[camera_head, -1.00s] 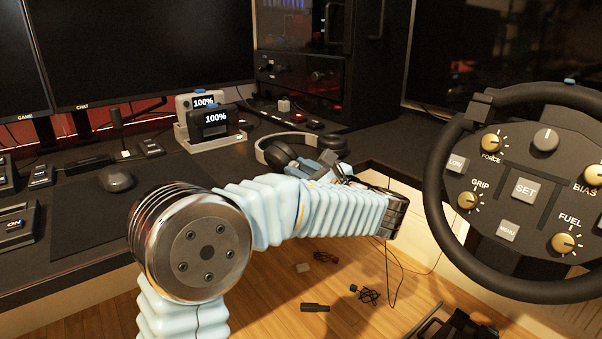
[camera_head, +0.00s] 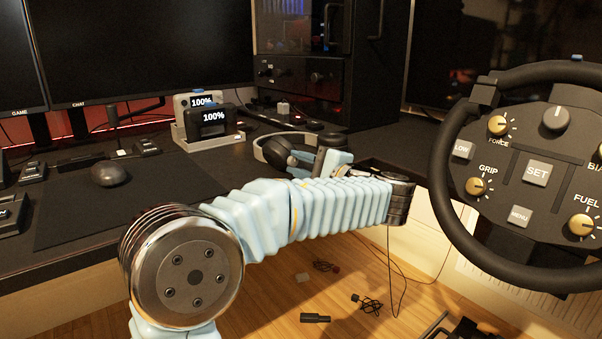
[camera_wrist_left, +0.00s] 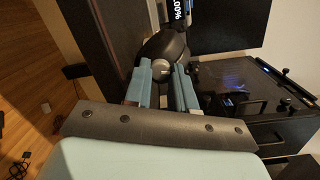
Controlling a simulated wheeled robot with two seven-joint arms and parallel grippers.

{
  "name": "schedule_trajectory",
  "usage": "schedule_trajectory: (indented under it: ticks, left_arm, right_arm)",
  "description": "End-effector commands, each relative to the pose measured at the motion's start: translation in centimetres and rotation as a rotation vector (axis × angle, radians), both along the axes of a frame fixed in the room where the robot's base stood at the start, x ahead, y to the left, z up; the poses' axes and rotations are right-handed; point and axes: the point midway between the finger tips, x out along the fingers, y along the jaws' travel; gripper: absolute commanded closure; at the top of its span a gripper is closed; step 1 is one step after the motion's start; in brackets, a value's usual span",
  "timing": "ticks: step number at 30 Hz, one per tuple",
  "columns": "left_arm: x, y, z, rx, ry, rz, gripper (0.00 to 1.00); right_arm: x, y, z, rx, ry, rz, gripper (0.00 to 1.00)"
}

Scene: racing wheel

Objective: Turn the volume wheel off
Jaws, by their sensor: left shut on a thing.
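No part is clearly marked as the volume wheel. Two small display boxes, a front black one (camera_head: 212,133) and a light one (camera_head: 183,103) behind it, both read 100% in a grey holder on the desk. Grey-black headphones (camera_head: 262,154) lie on the desk to their right; an earcup (camera_wrist_left: 165,48) shows in the left wrist view. My left gripper (camera_head: 312,160) is at the headphones' right side. Its blue fingers, also in the left wrist view (camera_wrist_left: 164,70), are close together with the earcup at their tips; the exact contact is partly hidden. My right gripper is out of view.
A racing wheel (camera_head: 440,175) with labelled knobs stands at the right. A mouse (camera_head: 109,174) and button boxes (camera_head: 32,172) are on the left of the desk. Monitors (camera_head: 150,45) and a black computer case (camera_head: 300,75) stand behind. Cables lie on the wooden floor.

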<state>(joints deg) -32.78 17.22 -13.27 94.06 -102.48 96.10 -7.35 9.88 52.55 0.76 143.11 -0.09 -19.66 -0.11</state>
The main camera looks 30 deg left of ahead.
Motion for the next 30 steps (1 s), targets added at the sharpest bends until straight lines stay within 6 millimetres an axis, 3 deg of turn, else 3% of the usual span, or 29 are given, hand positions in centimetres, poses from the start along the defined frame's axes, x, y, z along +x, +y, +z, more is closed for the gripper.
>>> schedule_trajectory:
  ticks: [12,28,29,30]
  left_arm:
    - [0.0,0.0,-0.1,-0.059,-0.163,0.006,1.00]
    - [0.0,0.0,0.0,-0.067,-0.183,0.007,1.00]
    - [0.0,0.0,0.0,-0.067,-0.183,0.007,0.72]
    - [0.0,0.0,0.0,-0.067,-0.183,0.007,0.66]
  right_arm:
    - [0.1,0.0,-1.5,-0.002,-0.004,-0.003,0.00]
    - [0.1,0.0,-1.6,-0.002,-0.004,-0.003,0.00]
    - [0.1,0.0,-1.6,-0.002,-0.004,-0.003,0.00]
    - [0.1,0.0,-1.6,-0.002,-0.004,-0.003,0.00]
